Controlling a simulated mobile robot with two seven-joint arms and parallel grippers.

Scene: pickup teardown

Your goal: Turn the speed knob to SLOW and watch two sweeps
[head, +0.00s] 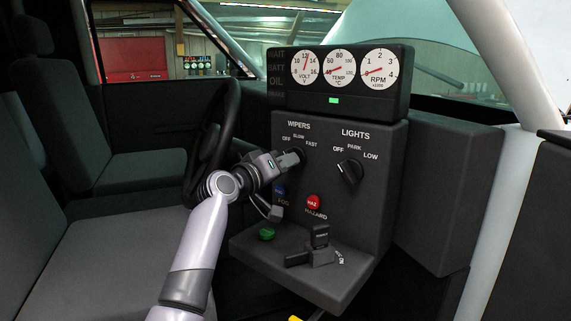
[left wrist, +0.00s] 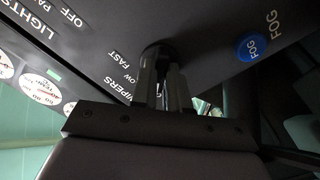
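The speed knob (left wrist: 157,51) is a dark round knob under the WIPERS label on the grey dash panel (head: 373,226). Labels OFF, SLOW and FAST arc above it in the head view. My left gripper (head: 293,159) is at this knob, and its fingers hide most of it. In the left wrist view the two fingers of my left gripper (left wrist: 165,85) sit close together on either side of the knob's grip and look shut on it. Which label the knob points to is hidden. My right gripper is not in view.
The LIGHTS knob (head: 349,172) is to the right. A blue FOG button (head: 280,191) and red HAZARD button (head: 313,202) sit below, with a green button (head: 267,233) and a lever (head: 320,246) on the ledge. The steering wheel (head: 215,137) stands left of the panel.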

